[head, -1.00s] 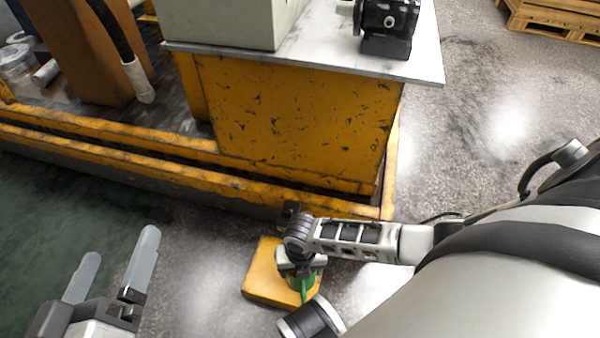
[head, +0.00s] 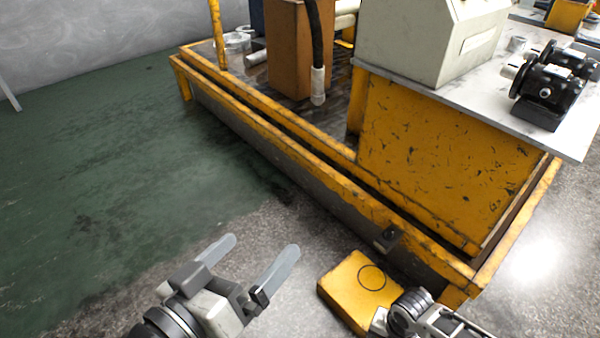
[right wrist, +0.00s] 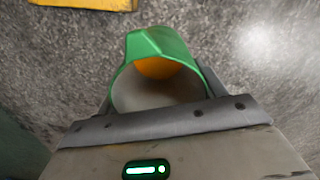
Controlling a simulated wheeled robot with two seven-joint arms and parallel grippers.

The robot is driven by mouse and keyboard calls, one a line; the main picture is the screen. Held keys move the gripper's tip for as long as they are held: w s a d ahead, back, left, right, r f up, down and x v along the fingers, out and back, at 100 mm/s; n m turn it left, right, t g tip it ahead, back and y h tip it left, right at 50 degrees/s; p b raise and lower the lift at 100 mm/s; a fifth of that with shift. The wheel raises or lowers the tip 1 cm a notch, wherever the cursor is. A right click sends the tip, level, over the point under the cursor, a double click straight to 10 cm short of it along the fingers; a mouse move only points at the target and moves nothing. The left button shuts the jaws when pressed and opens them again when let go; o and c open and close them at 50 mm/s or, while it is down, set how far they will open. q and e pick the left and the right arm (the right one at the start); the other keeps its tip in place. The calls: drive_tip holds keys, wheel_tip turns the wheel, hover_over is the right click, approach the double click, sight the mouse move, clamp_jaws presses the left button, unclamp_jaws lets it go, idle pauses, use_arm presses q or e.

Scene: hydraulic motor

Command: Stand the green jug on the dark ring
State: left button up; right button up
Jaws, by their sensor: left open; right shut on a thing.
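The green jug (right wrist: 175,45) is in the right wrist view, its open mouth toward the camera and an orange patch visible inside. My right gripper (right wrist: 160,98) is shut on it. In the head view my right gripper is cut off at the bottom edge, by the near right corner of the yellow block (head: 345,295), and the jug does not show. The dark ring (head: 361,273) is a thin circle on the block's top, bare and in plain sight. My left gripper (head: 262,247) is open and empty, left of the block.
A yellow-edged platform (head: 300,165) runs just behind the block. A worktop (head: 490,105) with a grey box (head: 425,45) and a black motor (head: 548,88) stands above it. The green floor (head: 120,180) at left is clear. A yellow edge (right wrist: 85,3) shows at the top of the right wrist view.

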drive_tip(key=shift+s+r, duration=0.2)
drive_tip(key=w+a+r+m, duration=0.1)
drive_tip(key=w+r+m, duration=0.4)
drive_tip(key=r, duration=0.4)
drive_tip(key=w+a+r+m, duration=0.1)
drive_tip(key=w+r+m, duration=0.2)
drive_tip(key=r+m, duration=0.55)
drive_tip(key=w+a+r+m, duration=0.2)
drive_tip(key=w+r+m, duration=0.25)
drive_tip(key=r, duration=0.55)
use_arm(q)
drive_tip(key=s+a+r+g+y+p, duration=0.1)
drive_tip(key=r+p, duration=0.4)
drive_tip(key=p, duration=0.9)
drive_tip(key=s+a+r+m+g+y+p, duration=0.1)
drive_tip(key=a+r+y+p, duration=0.3)
drive_tip(key=p, duration=1.1)
drive_tip(key=shift+s+a+r+g+y, duration=0.3)
drive_tip(key=shift+s+a+r+g, duration=0.35)
drive_tip(key=shift+a, duration=0.4)
use_arm(e)
drive_tip(key=s+d+r+m, duration=0.1)
drive_tip(key=s+r+m, duration=0.2)
drive_tip(key=r, duration=1.5)
drive_tip(key=s+d+r+m, duration=0.1)
drive_tip(key=s+r+m, duration=0.2)
drive_tip(key=r+m, duration=0.6)
wheel_tip(320, 180, up, 10)
drive_tip(key=shift+s+d+r, duration=0.2)
drive_tip(key=shift+d, duration=0.1)
